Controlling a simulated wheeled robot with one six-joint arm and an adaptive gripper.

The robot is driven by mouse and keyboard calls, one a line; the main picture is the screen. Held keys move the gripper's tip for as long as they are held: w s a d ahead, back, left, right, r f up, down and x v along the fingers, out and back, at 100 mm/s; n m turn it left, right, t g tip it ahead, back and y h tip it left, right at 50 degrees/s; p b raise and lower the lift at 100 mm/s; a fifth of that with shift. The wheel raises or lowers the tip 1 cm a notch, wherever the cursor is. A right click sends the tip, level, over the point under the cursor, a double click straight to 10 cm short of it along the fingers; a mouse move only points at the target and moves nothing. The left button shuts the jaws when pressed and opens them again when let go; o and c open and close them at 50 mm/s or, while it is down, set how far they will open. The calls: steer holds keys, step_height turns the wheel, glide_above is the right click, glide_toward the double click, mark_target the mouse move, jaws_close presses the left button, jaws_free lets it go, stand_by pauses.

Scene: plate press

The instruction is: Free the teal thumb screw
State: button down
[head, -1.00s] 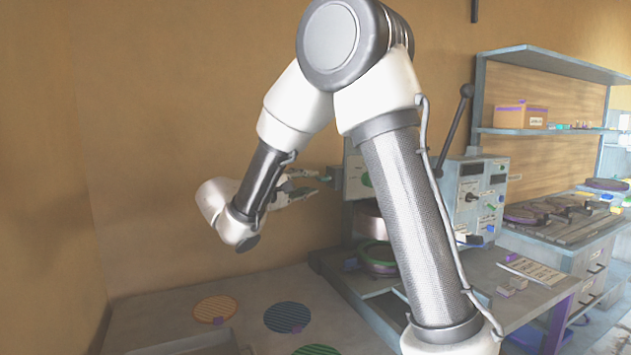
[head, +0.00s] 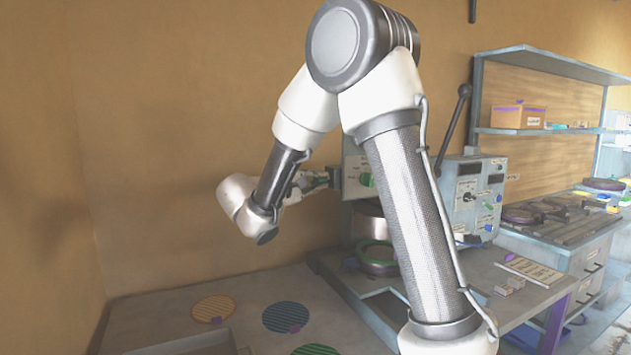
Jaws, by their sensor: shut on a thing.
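My gripper (head: 325,179) is at the left side of the press's grey head (head: 356,165), against a small dark block there. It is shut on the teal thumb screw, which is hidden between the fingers. My own arm passes in front of the press and hides much of it. A green knob (head: 366,180) shows on the front of the head, just left of my arm.
A long dark lever (head: 455,125) rises beside the grey control box (head: 474,198). Below the head are a metal cylinder (head: 368,222) and a green-ringed plate (head: 378,254). Striped discs, orange (head: 213,309) and blue (head: 287,317), lie on the front-left table.

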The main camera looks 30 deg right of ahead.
stand_by(0.3)
steer(key=shift+w+d+n+g+y, duration=0.15)
steer(key=shift+n+g, duration=2)
steer(key=shift+n, duration=1.9)
steer(key=shift+w+a+n+g+y, duration=0.1)
steer(key=shift+w+n+g+y, duration=0.1)
steer(key=shift+n+g, duration=2.9)
steer(key=shift+w+d+n+g+y, duration=0.15)
steer(key=shift+n+g, duration=1.1)
steer(key=shift+n, duration=3.7)
